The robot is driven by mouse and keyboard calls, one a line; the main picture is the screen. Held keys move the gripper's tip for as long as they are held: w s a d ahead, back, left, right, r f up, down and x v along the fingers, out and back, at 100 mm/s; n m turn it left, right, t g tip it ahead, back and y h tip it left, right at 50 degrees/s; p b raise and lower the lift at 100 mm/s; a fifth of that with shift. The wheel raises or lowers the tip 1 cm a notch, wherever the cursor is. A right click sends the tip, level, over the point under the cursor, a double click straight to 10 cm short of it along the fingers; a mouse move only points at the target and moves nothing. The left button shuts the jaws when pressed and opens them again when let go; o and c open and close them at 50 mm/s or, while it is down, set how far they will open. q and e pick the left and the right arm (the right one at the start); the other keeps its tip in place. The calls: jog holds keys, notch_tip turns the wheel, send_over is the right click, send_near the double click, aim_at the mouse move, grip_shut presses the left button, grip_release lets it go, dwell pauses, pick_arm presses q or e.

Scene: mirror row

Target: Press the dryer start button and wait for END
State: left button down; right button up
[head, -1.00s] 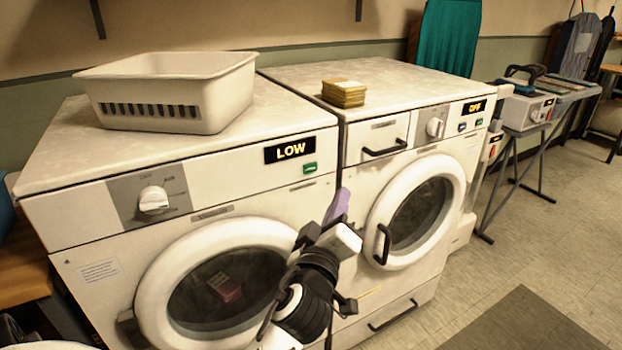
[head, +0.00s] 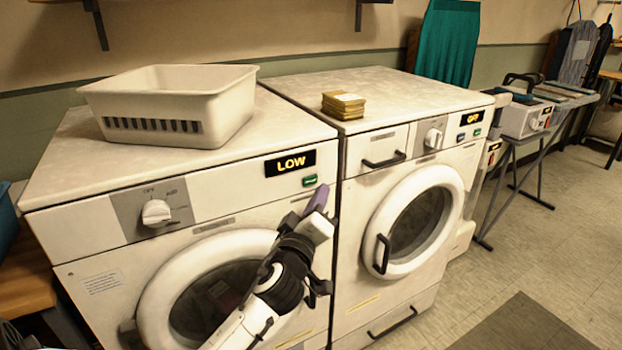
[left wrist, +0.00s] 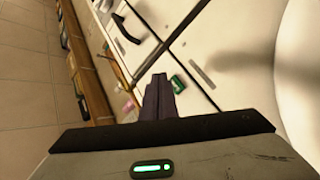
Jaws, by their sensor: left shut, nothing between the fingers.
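The left machine, which looks like the dryer (head: 85,230), has a round white-rimmed door and a dial. Its display (head: 290,163) reads LOW. The green start button (head: 310,180) is below the display's right end and also shows in the left wrist view (left wrist: 177,84). My left gripper (head: 318,200) is shut and empty, its purplish fingertips just below the button in the head view. In the left wrist view the shut fingers (left wrist: 160,92) lie just beside the button; I cannot tell whether they touch the machine. My right gripper is not in view.
A white basket (head: 175,110) sits on the dryer. A second machine (head: 350,260) stands close on the right, with a drawer handle, a door handle and a display reading OFF. Stacked yellowish blocks (head: 343,104) lie on it. The floor at the right is open, with a dark mat (head: 520,325).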

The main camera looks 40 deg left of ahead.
pick_arm(q)
jog(key=shift+w+a, duration=0.25)
jog(key=shift+a, duration=0.45)
dwell(1.1)
jog(key=shift+a, duration=0.1)
dwell(0.5)
jog(key=shift+w+a, duration=0.2)
jog(key=shift+a, duration=0.05)
jog(key=shift+w+a, duration=0.1)
jog(key=shift+a, duration=0.25)
dwell(0.9)
jog(key=shift+d, duration=0.1)
jog(key=shift+s+d, duration=0.3)
jog(key=shift+d, duration=0.3)
